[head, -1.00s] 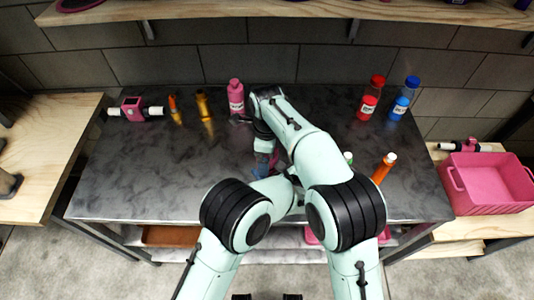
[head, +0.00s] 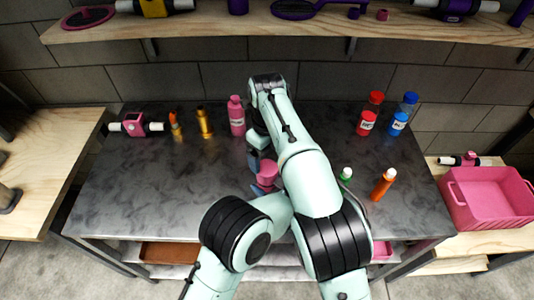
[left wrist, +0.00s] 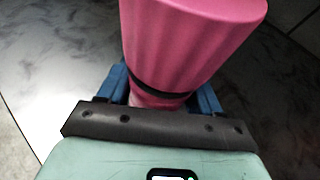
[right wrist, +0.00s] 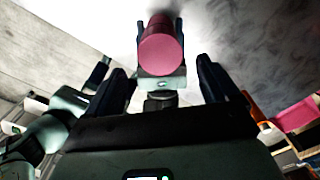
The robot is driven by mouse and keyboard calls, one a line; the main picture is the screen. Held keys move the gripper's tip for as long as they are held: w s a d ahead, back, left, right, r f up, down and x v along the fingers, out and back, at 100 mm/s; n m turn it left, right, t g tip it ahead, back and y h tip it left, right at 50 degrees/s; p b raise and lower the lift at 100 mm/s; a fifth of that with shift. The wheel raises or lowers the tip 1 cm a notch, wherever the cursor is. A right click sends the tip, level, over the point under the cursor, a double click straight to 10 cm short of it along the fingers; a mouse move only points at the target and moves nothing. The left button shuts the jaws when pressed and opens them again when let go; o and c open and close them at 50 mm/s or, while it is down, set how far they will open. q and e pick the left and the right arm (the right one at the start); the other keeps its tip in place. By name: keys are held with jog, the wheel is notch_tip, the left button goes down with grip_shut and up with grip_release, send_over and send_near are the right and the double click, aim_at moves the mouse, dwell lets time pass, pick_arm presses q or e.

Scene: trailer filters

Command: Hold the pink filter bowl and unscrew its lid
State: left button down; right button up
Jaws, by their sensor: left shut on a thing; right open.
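The pink filter bowl (head: 267,171) is over the middle of the bench in the head view, partly hidden by my arms. The left wrist view shows its ribbed pink side (left wrist: 185,40) and a dark ring around it. My left gripper (left wrist: 161,95) is shut on it with blue fingers on both sides. In the right wrist view a round pink end (right wrist: 161,54) faces my right gripper (right wrist: 163,72), which is open and empty. That end lies beyond and between its fingers, apparently apart from them. I cannot tell where the lid meets the bowl.
Red (head: 367,122) and blue (head: 398,123) containers stand at the back right. A pink crate (head: 490,205) is at the right. The bench's left side is mostly clear.

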aim_at(267, 168)
jog(key=shift+f, duration=3.9)
jog(key=c, duration=1.1)
jog(key=n, duration=0.6)
